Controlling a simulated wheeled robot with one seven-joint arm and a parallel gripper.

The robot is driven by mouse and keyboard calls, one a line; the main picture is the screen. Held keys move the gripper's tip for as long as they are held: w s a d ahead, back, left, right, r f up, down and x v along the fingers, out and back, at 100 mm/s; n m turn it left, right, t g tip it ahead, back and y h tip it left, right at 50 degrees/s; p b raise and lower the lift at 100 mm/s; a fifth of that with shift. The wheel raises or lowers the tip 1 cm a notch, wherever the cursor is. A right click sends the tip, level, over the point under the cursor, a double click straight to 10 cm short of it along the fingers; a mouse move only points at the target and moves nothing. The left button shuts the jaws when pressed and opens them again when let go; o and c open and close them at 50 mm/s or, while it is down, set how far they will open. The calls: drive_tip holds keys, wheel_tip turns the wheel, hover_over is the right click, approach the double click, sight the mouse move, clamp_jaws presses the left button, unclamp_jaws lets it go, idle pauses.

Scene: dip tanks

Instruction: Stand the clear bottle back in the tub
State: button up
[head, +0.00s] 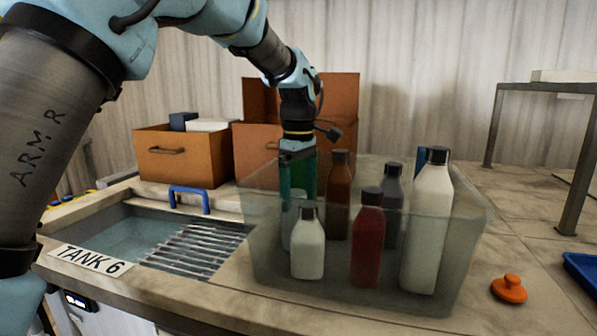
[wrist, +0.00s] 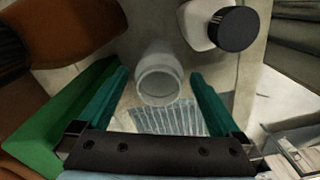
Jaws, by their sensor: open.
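The clear bottle (head: 291,232) shows as a pale, see-through shape inside the see-through tub (head: 470,240), at its left end behind a small white bottle. It looks upright, and its base is partly hidden. In the wrist view the clear bottle (wrist: 160,75) shows its round, uncapped mouth between the green fingers. My gripper (head: 298,196) points down over the tub's left end, with its fingers on either side of the bottle. The gripper (wrist: 160,77) is open, and gaps show between each finger and the bottle.
The tub also holds a small white bottle (head: 308,250), a red bottle (head: 367,240), a brown bottle (head: 339,200), a dark grey bottle (head: 390,205) and a tall white bottle (head: 428,225). Tank 6 (head: 130,232) with its rack (head: 190,248) lies left. Orange boxes (head: 182,155) stand behind.

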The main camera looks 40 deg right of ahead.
wheel_tip(320, 180, up, 8)
drive_tip(key=b, duration=0.1)
drive_tip(key=shift+r, duration=0.1)
idle(0.3)
